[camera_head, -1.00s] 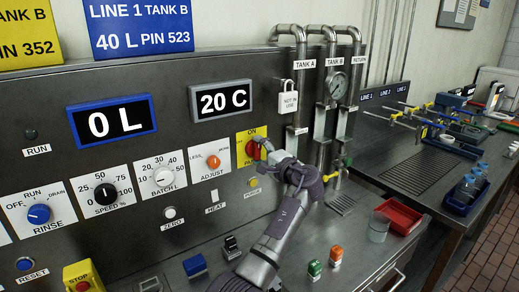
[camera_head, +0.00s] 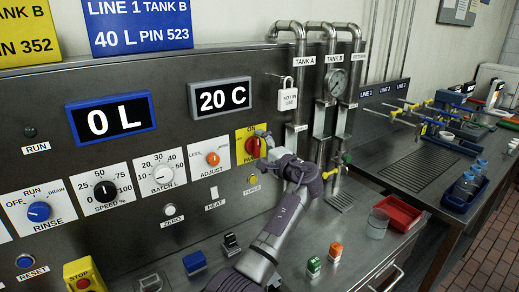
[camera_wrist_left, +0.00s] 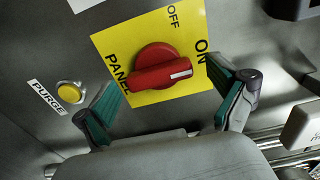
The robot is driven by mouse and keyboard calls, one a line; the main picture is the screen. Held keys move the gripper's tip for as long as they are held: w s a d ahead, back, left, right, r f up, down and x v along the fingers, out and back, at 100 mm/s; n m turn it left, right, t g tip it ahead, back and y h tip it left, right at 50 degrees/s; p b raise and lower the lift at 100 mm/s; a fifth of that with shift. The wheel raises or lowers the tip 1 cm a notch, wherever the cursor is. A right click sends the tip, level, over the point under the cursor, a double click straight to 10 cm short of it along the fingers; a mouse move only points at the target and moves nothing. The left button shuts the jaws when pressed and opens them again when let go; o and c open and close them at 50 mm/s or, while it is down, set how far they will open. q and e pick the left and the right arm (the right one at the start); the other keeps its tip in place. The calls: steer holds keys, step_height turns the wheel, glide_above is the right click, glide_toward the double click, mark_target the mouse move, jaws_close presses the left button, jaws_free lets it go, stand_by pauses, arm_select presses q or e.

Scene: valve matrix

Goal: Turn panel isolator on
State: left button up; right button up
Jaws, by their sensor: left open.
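The panel isolator is a red rotary knob (camera_head: 252,147) on a yellow plate (camera_head: 241,133). In the left wrist view the red knob (camera_wrist_left: 153,67) fills the middle of the yellow plate (camera_wrist_left: 112,45). Its white mark points along the plate toward the ON label, with OFF off to one side. My left gripper (camera_head: 265,146) is in front of the knob. In the left wrist view its two teal-padded fingers (camera_wrist_left: 170,100) are spread on either side of the knob, apart from it and empty. My right gripper is not in view.
A yellow PURGE button (camera_wrist_left: 69,92) is close to the left finger. A white NOT IN USE padlock (camera_head: 288,98) and the tank pipes (camera_head: 326,120) stand to the right of the isolator. The ADJUST dial (camera_head: 212,159) is to its left. Small coloured blocks (camera_head: 314,266) lie on the bench below.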

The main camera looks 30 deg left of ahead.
arm_select(q)
steer(key=shift+d, duration=0.1)
steer(key=v, duration=1.2)
steer(key=shift+r, duration=0.1)
